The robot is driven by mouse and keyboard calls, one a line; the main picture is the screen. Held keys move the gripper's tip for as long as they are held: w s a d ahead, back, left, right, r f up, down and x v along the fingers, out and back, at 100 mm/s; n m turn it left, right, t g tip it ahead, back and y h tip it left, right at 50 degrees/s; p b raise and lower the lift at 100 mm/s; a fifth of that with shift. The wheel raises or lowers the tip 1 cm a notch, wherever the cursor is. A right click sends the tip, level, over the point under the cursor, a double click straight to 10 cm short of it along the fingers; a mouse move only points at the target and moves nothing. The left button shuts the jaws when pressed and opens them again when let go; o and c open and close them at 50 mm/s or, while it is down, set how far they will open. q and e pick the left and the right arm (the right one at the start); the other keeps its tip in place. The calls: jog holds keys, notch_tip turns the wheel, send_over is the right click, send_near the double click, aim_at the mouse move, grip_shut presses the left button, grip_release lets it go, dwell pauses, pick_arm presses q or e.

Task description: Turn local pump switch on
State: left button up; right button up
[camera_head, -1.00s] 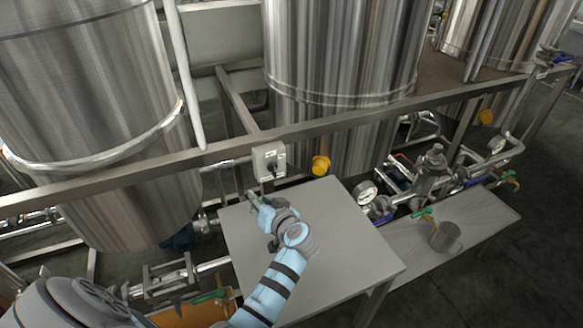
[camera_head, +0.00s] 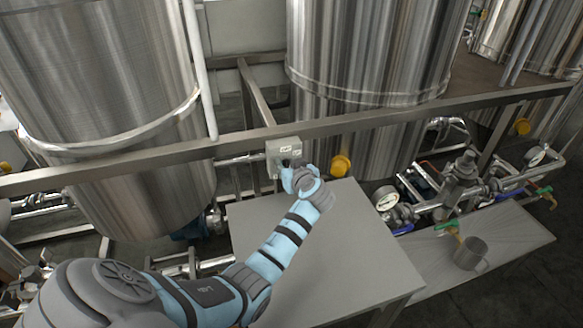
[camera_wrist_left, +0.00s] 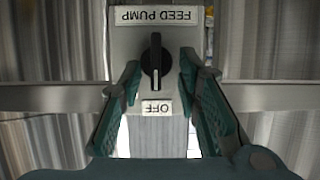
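The pump switch is a small grey box (camera_head: 284,152) on the metal rail in the head view. In the left wrist view the switch box (camera_wrist_left: 182,42) appears upside down, with a "FEED PUMP" label (camera_wrist_left: 153,16), a black rotary knob (camera_wrist_left: 155,62) and an "OFF" label (camera_wrist_left: 157,108). The knob's white mark points toward the "OFF" label. My left gripper (camera_head: 288,170) is at the front of the box in the head view. In the left wrist view its fingers (camera_wrist_left: 157,85) are open, one on each side of the knob, apart from it. My right gripper is not in view.
A grey table (camera_head: 330,245) stands below the switch. A yellow round part (camera_head: 341,165) is just right of the box. Large steel tanks (camera_head: 370,50) stand behind the rail (camera_head: 240,146).

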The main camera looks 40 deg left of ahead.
pick_arm(q)
jog(key=shift+d, duration=0.15)
jog(key=shift+c, duration=0.9)
jog(key=shift+w+d, duration=0.1)
grip_shut()
jog(key=shift+r, duration=0.1)
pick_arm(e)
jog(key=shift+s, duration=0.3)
